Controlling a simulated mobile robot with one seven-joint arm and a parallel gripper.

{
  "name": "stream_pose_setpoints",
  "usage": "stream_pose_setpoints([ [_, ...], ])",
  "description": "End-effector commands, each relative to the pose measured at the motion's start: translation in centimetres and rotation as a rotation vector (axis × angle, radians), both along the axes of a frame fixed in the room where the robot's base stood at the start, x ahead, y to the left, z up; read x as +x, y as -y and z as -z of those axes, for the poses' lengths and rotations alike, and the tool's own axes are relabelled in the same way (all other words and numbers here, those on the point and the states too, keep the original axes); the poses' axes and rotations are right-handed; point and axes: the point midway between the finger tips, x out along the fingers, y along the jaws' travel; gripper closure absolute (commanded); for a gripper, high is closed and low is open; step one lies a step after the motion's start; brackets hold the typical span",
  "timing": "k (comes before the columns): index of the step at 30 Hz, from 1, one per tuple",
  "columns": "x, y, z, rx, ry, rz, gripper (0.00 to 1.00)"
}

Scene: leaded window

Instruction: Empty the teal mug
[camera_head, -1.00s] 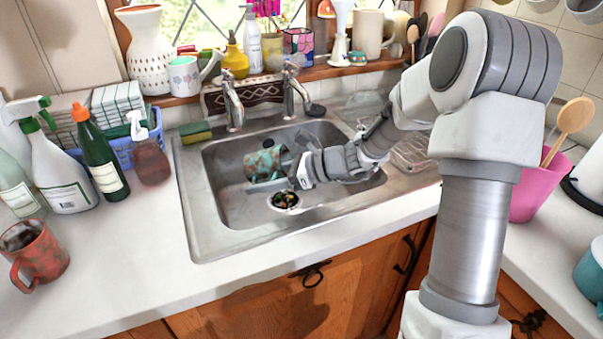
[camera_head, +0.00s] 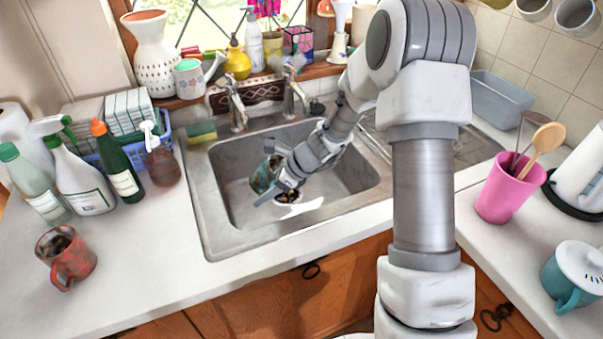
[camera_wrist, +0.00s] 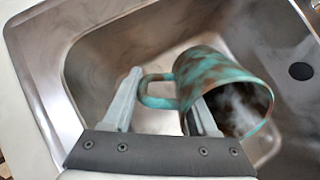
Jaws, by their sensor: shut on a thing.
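The gripper is shut on the mug, one finger on the outer side of the handle and the other by the mug's wall. In the head view my gripper (camera_head: 278,182) partly covers the mug. The contents cannot be made out.
The steel sink (camera_head: 210,205) has taps (camera_head: 234,105) behind it. A red mottled mug (camera_head: 68,256) and several bottles stand left. A pink pot (camera_head: 508,190) and a teal mug with a white lid (camera_head: 570,278) stand right. The front counter is clear.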

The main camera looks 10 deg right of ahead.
Motion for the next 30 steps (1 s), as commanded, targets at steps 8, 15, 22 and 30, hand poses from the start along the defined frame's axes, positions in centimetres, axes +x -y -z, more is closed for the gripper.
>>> stream_pose_setpoints([
  [8, 0.2, -0.5, 0.1, -0.090, -0.036, -0.003, 1.00],
  [15, 0.4, -1.1, 0.5, -0.157, -0.063, -0.003, 1.00],
  [22, 0.6, -1.5, 0.9, -0.216, -0.086, -0.003, 1.00],
  [30, 0.8, -2.0, 1.3, -0.280, -0.110, -0.004, 1.00],
])
